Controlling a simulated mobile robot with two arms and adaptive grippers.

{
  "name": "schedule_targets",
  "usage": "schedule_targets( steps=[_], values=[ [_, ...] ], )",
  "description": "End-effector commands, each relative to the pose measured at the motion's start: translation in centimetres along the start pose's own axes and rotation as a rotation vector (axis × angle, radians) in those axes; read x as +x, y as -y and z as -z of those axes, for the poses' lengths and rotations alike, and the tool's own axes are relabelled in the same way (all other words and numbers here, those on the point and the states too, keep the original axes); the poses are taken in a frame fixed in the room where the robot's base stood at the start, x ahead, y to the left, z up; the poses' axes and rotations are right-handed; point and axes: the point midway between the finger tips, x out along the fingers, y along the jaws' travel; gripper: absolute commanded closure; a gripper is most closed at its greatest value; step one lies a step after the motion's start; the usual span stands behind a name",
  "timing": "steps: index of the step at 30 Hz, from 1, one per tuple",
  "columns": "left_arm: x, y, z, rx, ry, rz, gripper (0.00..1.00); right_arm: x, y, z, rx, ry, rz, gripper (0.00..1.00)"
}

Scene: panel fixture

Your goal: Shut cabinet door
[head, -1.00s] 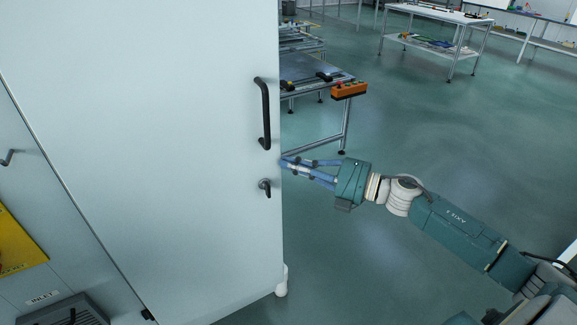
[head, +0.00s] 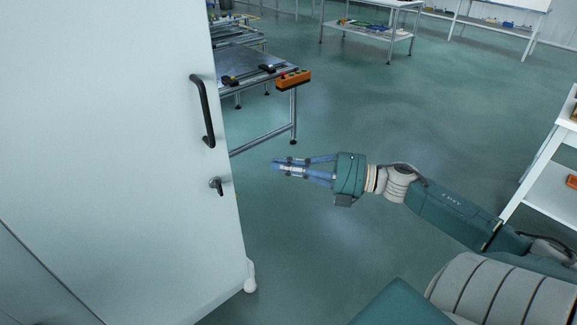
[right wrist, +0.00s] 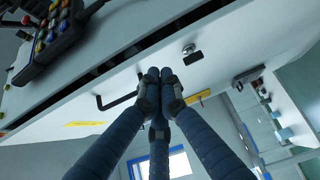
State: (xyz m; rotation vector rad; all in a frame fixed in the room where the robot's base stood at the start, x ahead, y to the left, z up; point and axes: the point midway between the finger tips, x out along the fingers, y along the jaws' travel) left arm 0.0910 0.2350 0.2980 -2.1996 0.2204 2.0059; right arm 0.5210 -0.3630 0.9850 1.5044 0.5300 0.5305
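The cabinet door (head: 110,150) is a tall pale grey panel filling the left of the head view. Its free edge stands out over the floor, so the door looks open. It has a black bar handle (head: 203,112) and a small dark latch (head: 217,186) below. My right gripper (head: 277,167) is to the right of the door's edge, with a gap in the picture, and holds nothing. In the right wrist view the blue fingers of the right gripper (right wrist: 158,78) meet at their tips, before a pale panel (right wrist: 230,45). My left gripper is not in view.
A metal workbench (head: 262,78) with an orange control box (head: 293,78) stands behind the door's edge. A white shelf unit (head: 548,170) is at the right. Open green floor (head: 400,130) lies between. A control pendant (right wrist: 45,40) shows in the right wrist view.

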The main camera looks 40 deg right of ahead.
Motion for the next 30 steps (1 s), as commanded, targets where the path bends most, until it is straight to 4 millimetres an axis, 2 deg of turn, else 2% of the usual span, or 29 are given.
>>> schedule_targets(
  steps=[5, 8, 12, 15, 18, 21, 25, 30],
  values=[
    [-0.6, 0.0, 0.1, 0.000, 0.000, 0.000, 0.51, -1.3, -0.4, 0.1, 0.000, -0.005, 0.002, 1.00],
    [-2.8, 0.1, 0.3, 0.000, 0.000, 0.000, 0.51, -1.6, -2.3, 0.9, 0.001, -0.038, 0.009, 1.00],
    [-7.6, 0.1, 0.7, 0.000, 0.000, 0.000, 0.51, -2.2, -6.0, 2.9, 0.003, -0.124, 0.020, 1.00],
    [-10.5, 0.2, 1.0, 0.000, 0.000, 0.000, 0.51, -2.9, -8.2, 4.3, 0.004, -0.186, 0.021, 1.00],
    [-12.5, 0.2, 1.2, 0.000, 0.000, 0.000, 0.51, -3.4, -9.9, 5.4, 0.006, -0.233, 0.017, 1.00],
    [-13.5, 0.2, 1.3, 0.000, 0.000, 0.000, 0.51, -3.8, -10.7, 6.1, 0.007, -0.261, 0.012, 1.00],
    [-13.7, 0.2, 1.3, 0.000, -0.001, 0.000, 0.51, -3.7, -10.9, 6.5, 0.006, -0.276, 0.006, 1.00],
    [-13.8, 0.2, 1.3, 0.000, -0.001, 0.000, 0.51, -1.6, -10.9, 7.1, 0.004, -0.278, 0.004, 1.00]
  ],
)
